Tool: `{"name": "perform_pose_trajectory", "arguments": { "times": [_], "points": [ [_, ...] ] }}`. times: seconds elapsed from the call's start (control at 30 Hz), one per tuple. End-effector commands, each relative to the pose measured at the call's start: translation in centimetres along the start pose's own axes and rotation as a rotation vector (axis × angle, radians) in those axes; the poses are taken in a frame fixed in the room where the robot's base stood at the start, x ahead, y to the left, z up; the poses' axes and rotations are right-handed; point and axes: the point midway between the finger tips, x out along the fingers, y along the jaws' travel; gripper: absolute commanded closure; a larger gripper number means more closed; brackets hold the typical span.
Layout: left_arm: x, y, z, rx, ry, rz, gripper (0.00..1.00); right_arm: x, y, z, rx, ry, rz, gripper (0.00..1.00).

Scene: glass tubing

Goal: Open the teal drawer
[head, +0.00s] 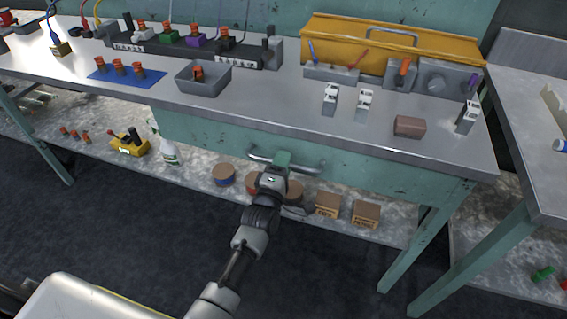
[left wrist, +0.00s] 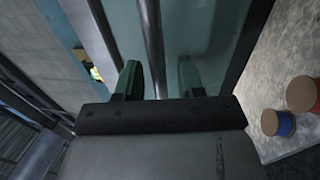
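The teal drawer (head: 205,138) is under the workbench top in the head view, its front in line under the top's front edge. Its metal bar handle (head: 308,168) runs across the front. My left gripper (head: 282,160) is at the handle, hiding its middle. In the left wrist view, the handle (left wrist: 151,35) passes between the two green fingers of my left gripper (left wrist: 158,78). The fingers are apart, with a visible gap between the handle and the right one. Whether the left finger touches the handle I cannot tell. My right gripper is not in view.
The workbench top (head: 270,105) holds a grey bin (head: 203,79), a yellow toolbox (head: 395,45) and a brown block (head: 409,126). A lower shelf holds spools (head: 223,175), small boxes (head: 366,213) and a spray bottle (head: 164,150). The floor in front is clear.

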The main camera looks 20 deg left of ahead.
Motion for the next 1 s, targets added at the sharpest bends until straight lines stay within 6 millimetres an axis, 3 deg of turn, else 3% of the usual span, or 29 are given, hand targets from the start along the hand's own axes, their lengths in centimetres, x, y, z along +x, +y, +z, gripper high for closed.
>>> {"name": "perform_pose_trajectory", "arguments": {
  "times": [0.27, 0.5, 0.53, 0.83, 1.0],
  "points": [
    [0.1, -0.1, 0.0, 0.000, 0.000, -0.001, 0.61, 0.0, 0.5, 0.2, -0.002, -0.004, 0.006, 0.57],
    [0.1, 0.0, 0.0, 0.000, 0.000, -0.001, 0.98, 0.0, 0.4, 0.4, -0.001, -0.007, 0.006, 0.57],
    [0.1, -0.1, 0.0, 0.000, 0.000, -0.001, 1.00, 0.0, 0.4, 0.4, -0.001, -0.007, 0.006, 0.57],
    [-0.1, 0.0, 0.0, 0.000, 0.000, -0.002, 1.00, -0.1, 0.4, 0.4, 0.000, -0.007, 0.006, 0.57],
    [-1.3, 0.4, 0.0, 0.001, -0.001, -0.004, 1.00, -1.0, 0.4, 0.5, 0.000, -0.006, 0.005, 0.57]
  ]
}}
